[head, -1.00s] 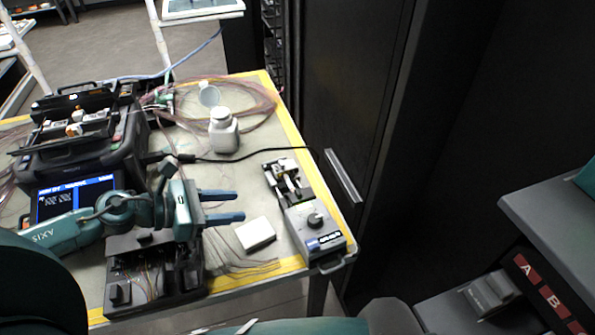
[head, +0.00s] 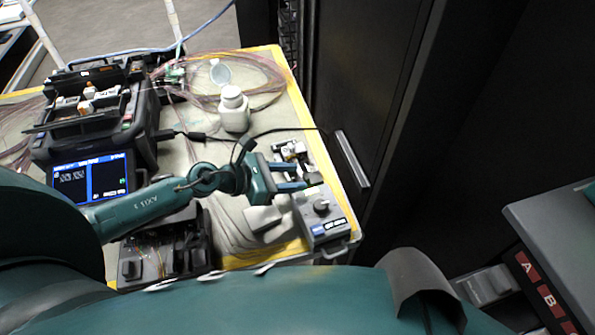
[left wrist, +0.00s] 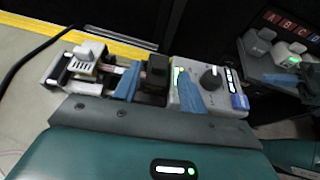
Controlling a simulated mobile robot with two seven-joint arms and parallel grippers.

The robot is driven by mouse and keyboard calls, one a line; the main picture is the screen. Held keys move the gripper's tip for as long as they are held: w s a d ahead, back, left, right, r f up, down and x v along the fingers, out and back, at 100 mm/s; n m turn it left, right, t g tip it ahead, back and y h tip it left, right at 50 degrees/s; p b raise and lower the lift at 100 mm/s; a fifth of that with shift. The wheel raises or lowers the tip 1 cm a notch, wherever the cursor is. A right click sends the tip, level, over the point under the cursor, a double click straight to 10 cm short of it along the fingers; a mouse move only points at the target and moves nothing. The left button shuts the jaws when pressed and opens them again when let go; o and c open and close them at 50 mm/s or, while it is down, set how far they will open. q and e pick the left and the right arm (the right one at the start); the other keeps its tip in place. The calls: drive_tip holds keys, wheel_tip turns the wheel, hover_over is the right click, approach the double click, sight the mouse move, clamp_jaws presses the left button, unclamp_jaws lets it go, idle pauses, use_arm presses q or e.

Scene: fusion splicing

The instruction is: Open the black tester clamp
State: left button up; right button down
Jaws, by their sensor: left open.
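The tester (head: 325,222) is a grey box with a dark knob near the right end of the table. It also shows in the left wrist view (left wrist: 208,92). Its black clamp (left wrist: 154,74) is a small dark block between the tester's knob end and its white-and-metal end. In the head view the clamp (head: 314,180) is partly hidden by my fingers. My left gripper (head: 299,176) is open above the tester. In the left wrist view its blue fingers (left wrist: 158,88) lie on either side of the clamp; contact cannot be told. My right gripper is not seen.
A fusion splicer (head: 95,120) with a lit screen stands at the left. A white bottle (head: 234,110) is behind my gripper. A white block (head: 263,219) and a black open tool box (head: 160,252) are in front. A dark cabinet (head: 365,100) stands beyond the table's right edge.

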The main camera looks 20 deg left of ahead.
use_arm(q)
drive_tip(key=shift+x, duration=1)
clamp_jaws()
